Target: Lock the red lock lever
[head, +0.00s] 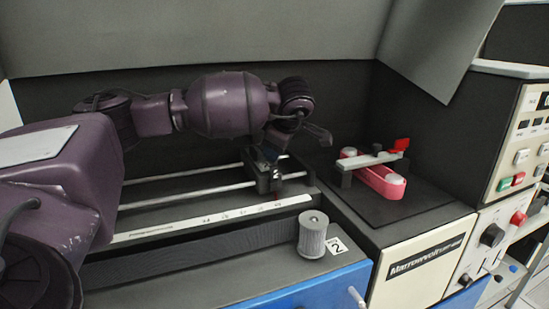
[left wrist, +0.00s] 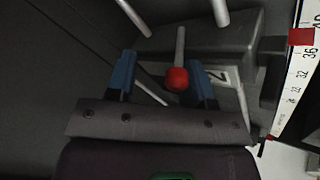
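A lever with a round red knob (left wrist: 177,79) and a thin metal rod shows in the left wrist view. My left gripper (left wrist: 161,62) has its two blue fingers apart, one on each side of the knob. The knob appears nearer the right finger; I cannot tell whether they touch. In the head view my left gripper (head: 268,152) points down over the dark carriage (head: 264,181) on the rails, and the wrist hides most of the lever there. My right gripper is not in view.
A white numbered scale (head: 215,218) runs along the front of the rails. A grey ribbed knob (head: 313,235) stands in front. To the right is a pink mechanism (head: 380,180) with a red tab (head: 401,144). A dark wall stands behind, and a grey panel overhangs.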

